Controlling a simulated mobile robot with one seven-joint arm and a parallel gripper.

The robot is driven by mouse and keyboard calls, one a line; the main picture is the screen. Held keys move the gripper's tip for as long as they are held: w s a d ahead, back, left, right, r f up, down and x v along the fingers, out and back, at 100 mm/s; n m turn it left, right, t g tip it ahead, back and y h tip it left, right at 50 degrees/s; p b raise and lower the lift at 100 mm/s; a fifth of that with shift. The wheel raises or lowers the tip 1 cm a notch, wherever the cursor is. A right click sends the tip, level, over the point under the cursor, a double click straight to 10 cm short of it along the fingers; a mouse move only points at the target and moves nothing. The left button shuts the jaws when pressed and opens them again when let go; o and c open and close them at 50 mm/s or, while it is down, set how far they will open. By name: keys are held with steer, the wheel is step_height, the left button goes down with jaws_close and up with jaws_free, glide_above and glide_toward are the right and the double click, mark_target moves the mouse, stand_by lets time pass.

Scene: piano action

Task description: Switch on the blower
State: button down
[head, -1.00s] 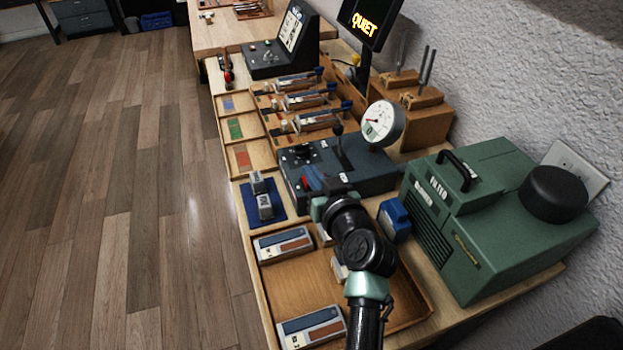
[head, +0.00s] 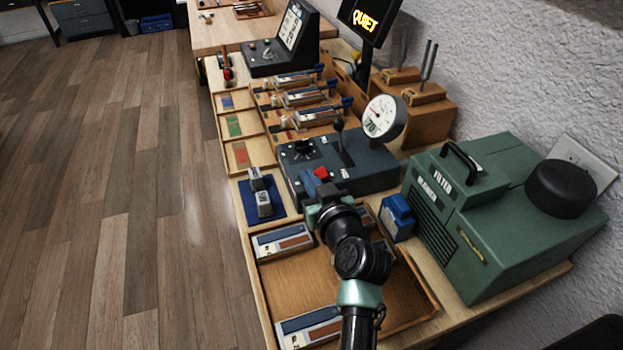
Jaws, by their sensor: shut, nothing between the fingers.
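The green blower unit (head: 505,215), lettered "FILTER BLOWER", stands at the right of the bench. A dark blue-grey control box (head: 362,172) sits left of it. It carries a red rocker switch (head: 322,173), a black knob (head: 303,149), an upright lever (head: 340,135) and a round gauge (head: 384,118). The gauge's lower figure looks like 70. My gripper (head: 313,191) is at the box's near edge, just below the red switch in the picture. Its fingers are small and partly hidden by the wrist; it looks shut and empty. I cannot tell whether it touches the box.
A wooden tray (head: 345,326) with several labelled blocks lies under my arm. A blue mat (head: 277,211) with a small grey piece is left of the box. A blue item (head: 397,219) stands between box and blower.

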steer(key=v, duration=1.3)
steer(key=shift+b, duration=0.3)
